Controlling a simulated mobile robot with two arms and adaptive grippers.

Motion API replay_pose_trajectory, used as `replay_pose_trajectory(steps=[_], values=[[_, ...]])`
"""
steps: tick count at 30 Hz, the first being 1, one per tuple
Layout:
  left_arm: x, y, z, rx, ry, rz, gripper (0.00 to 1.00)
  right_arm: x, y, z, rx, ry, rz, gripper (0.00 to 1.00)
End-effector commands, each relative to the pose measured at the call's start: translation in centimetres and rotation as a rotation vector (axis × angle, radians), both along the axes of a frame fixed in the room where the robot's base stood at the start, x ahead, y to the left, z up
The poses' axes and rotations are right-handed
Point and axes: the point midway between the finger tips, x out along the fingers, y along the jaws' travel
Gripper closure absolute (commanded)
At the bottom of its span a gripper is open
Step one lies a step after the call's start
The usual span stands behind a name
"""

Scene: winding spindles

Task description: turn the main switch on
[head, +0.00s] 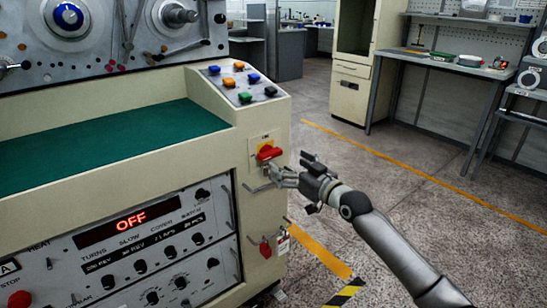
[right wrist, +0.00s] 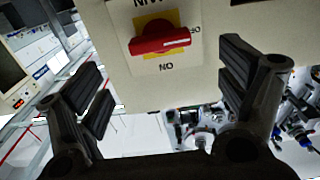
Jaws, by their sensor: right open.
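The main switch (head: 268,152) is a red rotary handle on a yellow plate, on the cream end face of the winding machine. In the right wrist view the switch (right wrist: 160,42) appears upside down, its red handle lying about level and reaching toward the partly hidden OFF label; the ON label is below it. My right gripper (head: 292,170) is just in front of and slightly below the switch in the head view. Its fingers are spread to either side of the switch in the wrist view (right wrist: 165,78), apart from the handle, with nothing between them. My left gripper is out of view.
The machine's red display (head: 130,220) reads OFF. Coloured push buttons (head: 240,82) sit on the sloped panel above the switch. Another red knob (head: 265,248) is lower on the same face. Open floor (head: 400,200) lies to the right, with a grey workbench (head: 450,68) behind.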

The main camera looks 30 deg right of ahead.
Motion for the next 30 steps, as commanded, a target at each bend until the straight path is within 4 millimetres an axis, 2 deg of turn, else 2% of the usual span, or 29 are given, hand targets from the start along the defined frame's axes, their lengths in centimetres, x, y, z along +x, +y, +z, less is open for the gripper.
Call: replay_pose_trajectory(steps=[9, 15, 21, 29, 30], values=[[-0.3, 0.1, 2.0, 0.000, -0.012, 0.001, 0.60, 4.3, 0.4, 0.0, 0.001, -0.002, 0.000, 0.09], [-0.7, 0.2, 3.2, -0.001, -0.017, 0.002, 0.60, 6.2, 0.5, 0.0, 0.000, -0.001, 0.000, 0.09], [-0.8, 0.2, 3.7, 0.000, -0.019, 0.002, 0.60, 7.0, 0.6, 0.0, -0.001, 0.000, 0.000, 0.09], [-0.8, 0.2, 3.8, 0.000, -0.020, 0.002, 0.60, 7.0, 0.6, 0.0, -0.001, 0.001, 0.000, 0.09], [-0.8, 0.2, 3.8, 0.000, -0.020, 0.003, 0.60, 7.0, 0.6, 0.0, -0.001, 0.001, 0.000, 0.13]])
